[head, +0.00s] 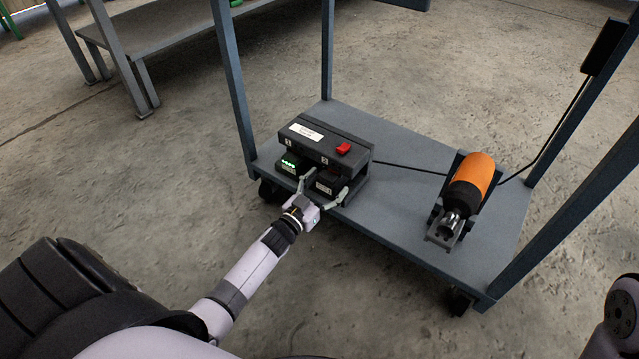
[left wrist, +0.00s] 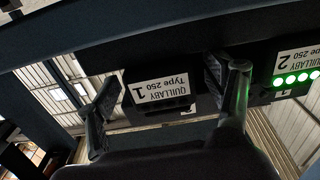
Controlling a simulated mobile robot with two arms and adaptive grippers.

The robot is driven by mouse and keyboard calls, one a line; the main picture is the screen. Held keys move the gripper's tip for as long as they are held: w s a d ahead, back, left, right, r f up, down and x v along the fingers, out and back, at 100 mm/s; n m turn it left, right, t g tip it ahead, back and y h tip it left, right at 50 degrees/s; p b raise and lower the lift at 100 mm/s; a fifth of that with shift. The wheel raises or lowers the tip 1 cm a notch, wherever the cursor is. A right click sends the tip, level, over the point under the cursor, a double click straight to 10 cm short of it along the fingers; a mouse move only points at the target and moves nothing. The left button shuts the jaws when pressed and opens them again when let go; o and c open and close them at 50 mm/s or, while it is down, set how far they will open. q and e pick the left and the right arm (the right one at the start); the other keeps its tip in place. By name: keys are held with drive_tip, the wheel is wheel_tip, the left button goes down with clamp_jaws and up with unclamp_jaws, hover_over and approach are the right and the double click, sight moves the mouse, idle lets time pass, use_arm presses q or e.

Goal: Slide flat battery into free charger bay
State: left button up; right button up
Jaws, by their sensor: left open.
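The black charger (head: 326,139) with a red switch stands on the cart and has two bays side by side along its front. A dark battery (head: 326,183) with a white label sits in the right bay; I see no lights on it. In the left wrist view this battery (left wrist: 160,92) carries the number 1. Another battery (head: 289,163) with green lights fills the left bay; it also shows in the left wrist view (left wrist: 297,80), numbered 2. My left gripper (head: 325,181) is open, its fingers on either side of battery 1. Whether they touch it is unclear. My right gripper is out of view.
The grey cart (head: 405,223) has upright posts at its corners. An orange and black tool (head: 472,185) rests in a holder on the cart's right side. A cable (head: 410,166) runs from the charger across the deck. A grey bench (head: 160,28) stands behind on the left.

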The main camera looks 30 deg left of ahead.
use_arm(q)
drive_tip(key=s, duration=1.1)
drive_tip(key=shift+s+a, duration=0.3)
drive_tip(key=shift+a, duration=0.15)
